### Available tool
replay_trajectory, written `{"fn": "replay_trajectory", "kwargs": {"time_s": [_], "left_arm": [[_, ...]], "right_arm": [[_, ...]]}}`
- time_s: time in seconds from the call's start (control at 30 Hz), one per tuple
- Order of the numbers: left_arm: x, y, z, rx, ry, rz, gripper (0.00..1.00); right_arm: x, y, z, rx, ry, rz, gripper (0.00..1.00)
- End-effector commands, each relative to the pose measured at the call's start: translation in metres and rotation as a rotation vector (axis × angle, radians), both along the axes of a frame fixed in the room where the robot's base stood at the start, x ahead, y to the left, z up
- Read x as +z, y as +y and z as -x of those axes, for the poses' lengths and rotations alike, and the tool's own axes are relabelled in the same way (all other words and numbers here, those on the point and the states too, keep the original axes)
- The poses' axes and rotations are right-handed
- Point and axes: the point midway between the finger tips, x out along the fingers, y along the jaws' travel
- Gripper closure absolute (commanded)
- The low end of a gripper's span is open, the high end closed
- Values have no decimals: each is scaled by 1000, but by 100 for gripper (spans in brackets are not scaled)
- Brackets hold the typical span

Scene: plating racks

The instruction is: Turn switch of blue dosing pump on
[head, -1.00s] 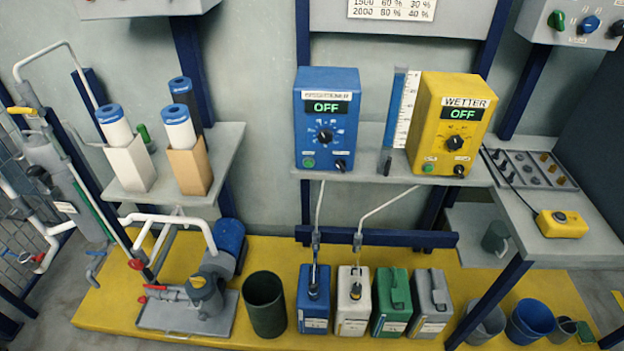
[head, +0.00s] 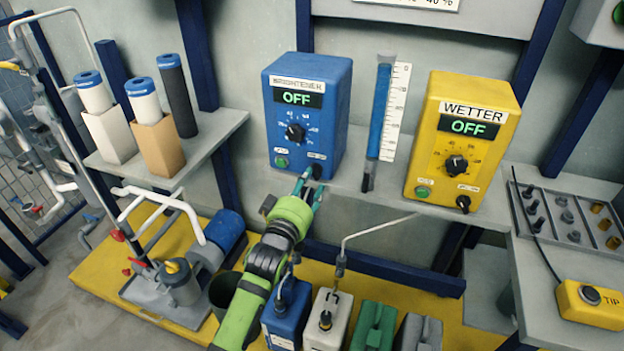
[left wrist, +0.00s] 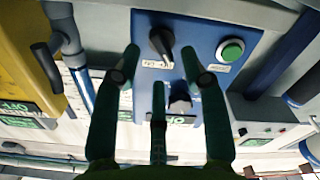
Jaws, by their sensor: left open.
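The blue dosing pump (head: 285,165) stands at the left end of the wall shelf, labelled BRIGHTENER, and its display (head: 297,98) reads OFF. Its black switch (left wrist: 162,40) is at the panel's lower right, beside a green button (head: 281,162) and below a round dial (head: 295,132). My left gripper (head: 308,188) reaches up from below to this lower right corner. In the left wrist view, which shows the pump upside down, the open fingers (left wrist: 160,65) spread either side of the switch, with nothing held. Contact cannot be told. My right gripper is not in view.
A yellow WETTER pump (head: 455,150), also reading OFF, stands right of the blue one. A clear tube with blue liquid (head: 379,120) stands between them. Several canisters (head: 375,325) stand below, close to my left arm. Filter cartridges stand on the left shelf (head: 200,140).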

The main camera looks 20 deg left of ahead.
Motion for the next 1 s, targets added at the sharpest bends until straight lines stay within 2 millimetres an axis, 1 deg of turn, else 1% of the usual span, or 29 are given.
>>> {"fn": "replay_trajectory", "kwargs": {"time_s": [0.03, 0.1, 0.2, 0.3, 0.53, 0.57, 0.6, 0.67, 1.0], "left_arm": [[1, -1, -9, -1, -1, -1, 56], [0, -1, -17, -2, -1, 1, 56], [0, -2, -26, -1, 0, 0, 56], [0, -2, -31, -1, 0, -1, 56], [-1, -2, -31, -2, 1, -1, 56], [-1, -2, -31, -2, 1, -1, 60], [-1, -2, -31, -1, 2, -1, 76], [-1, -2, -31, -1, 0, -1, 100], [0, -2, -31, -1, 1, -12, 100]], "right_arm": [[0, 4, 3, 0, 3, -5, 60], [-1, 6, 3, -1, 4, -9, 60], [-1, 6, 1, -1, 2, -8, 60], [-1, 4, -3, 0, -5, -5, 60], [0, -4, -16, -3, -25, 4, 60], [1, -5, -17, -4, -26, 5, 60], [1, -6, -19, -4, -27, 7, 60], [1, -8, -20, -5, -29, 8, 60], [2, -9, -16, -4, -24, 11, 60]]}}
